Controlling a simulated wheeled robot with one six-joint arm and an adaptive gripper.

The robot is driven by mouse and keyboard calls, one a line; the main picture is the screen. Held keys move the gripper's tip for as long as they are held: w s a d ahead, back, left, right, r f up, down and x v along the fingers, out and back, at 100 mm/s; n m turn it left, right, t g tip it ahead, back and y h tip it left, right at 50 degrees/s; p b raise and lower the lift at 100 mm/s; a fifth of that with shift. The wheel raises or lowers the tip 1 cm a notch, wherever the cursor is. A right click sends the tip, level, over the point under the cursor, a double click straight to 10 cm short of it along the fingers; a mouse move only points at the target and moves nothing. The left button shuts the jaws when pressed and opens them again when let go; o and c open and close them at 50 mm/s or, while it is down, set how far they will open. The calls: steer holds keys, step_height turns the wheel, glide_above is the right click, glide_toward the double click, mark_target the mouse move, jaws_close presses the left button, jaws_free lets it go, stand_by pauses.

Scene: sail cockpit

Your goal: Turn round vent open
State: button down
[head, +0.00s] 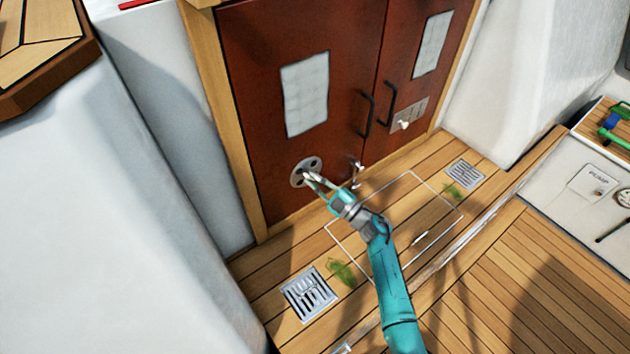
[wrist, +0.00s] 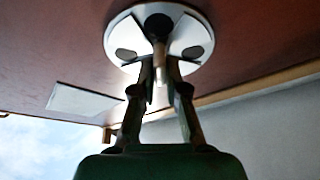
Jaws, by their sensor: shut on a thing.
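The round vent (head: 303,167) is a pale metal disc with dark openings, low on the left red-brown door. In the wrist view the round vent (wrist: 190,45) fills the top middle, with dark openings and a small knob (wrist: 160,50) standing out from its centre. My gripper (head: 312,178) reaches the vent from the lower right. In the wrist view my gripper (wrist: 162,65) has its two fingers closed in on the knob, one on each side. The fingertips partly hide the lower part of the disc.
The door has dark handles (head: 367,114) and a latch (head: 357,174) right of the vent. A panel with a pale knob (head: 404,124) is on the right door. Floor grates (head: 308,293) and green weed (head: 341,272) lie below. A white wall bounds the left.

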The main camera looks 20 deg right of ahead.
steer(key=c, duration=1.2)
jaws_free()
steer(key=v, duration=1.2)
steer(key=shift+a, duration=0.1)
